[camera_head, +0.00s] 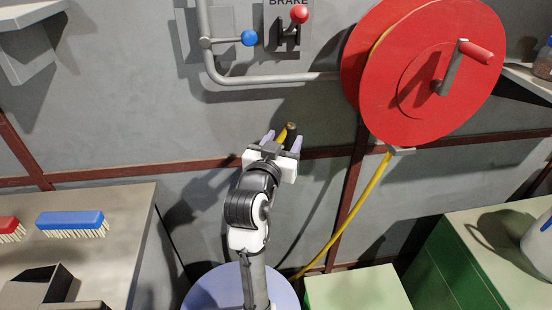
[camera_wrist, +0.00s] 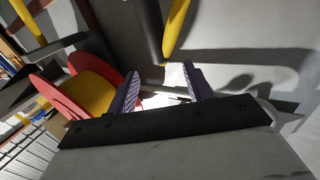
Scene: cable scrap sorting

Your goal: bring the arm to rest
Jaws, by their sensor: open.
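My gripper (camera_head: 282,140) is in the middle of the head view, at the end of my raised arm, in front of the grey wall. Its two pale purple fingers stand apart, and they also show in the wrist view (camera_wrist: 160,84). A yellow piece (camera_head: 281,134) and a dark rod (camera_head: 291,129) show by the fingers in the head view. In the wrist view a dark rod (camera_wrist: 150,30) and a yellow rod (camera_wrist: 175,28) appear beyond the fingertips. I see nothing clasped; whether the fingers touch either rod is unclear.
A red reel (camera_head: 430,115) with a crank stands upper right, with a yellow cable (camera_head: 350,210) running down from it. A grey pipe (camera_head: 270,79), blue knob (camera_head: 249,38) and red knob (camera_head: 299,14) are above. A bench (camera_head: 125,215) with brushes is left; green cabinets (camera_head: 440,260) are right.

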